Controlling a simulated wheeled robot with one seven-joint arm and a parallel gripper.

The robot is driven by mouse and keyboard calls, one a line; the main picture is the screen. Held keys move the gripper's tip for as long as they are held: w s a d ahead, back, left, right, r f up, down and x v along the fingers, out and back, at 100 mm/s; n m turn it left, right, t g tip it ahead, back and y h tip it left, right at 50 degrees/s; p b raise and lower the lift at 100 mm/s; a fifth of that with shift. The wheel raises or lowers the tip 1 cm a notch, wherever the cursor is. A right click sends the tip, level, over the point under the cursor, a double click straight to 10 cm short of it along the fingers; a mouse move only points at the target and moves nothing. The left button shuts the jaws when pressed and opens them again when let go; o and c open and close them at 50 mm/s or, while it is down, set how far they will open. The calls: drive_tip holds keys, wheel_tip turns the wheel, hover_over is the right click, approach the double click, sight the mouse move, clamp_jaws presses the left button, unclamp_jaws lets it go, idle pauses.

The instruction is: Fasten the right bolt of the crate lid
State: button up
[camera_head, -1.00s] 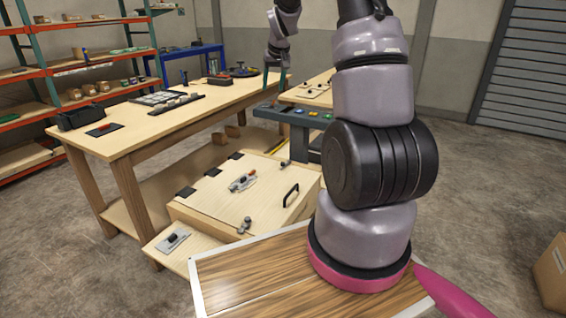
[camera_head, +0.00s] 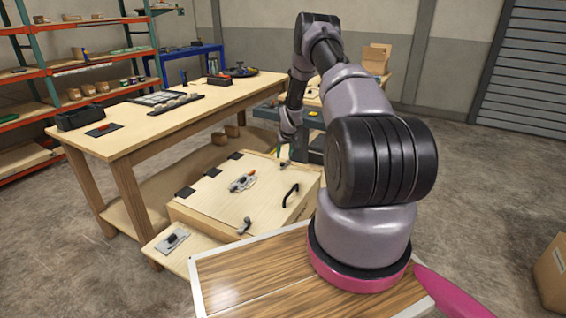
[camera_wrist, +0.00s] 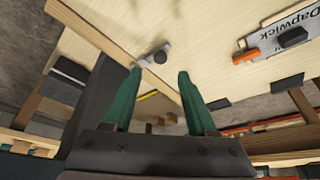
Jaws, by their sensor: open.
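The wooden crate lid (camera_head: 215,200) is closed, with black hinges on its left edge and a black handle (camera_head: 290,195) on its right side. A small grey bolt (camera_head: 285,164) sits at the lid's far right corner. Another grey bolt (camera_head: 244,226) sits at the near corner. My gripper (camera_wrist: 159,71) has two teal fingers, apart and empty. In the wrist view, the far bolt (camera_wrist: 154,55) lies at the lid's edge, just beyond and between the fingertips. I cannot tell whether a finger touches it. In the head view the gripper is small beside that corner.
A workbench (camera_head: 150,125) stands behind the crate on the left. A grey console (camera_head: 312,118) stands close behind my gripper. Open floor (camera_head: 480,190) is at right.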

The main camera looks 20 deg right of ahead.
sight(283, 164)
drive_tip(key=x, duration=0.6)
drive_tip(key=shift+f, duration=0.1)
clamp_jaws()
idle(1.3)
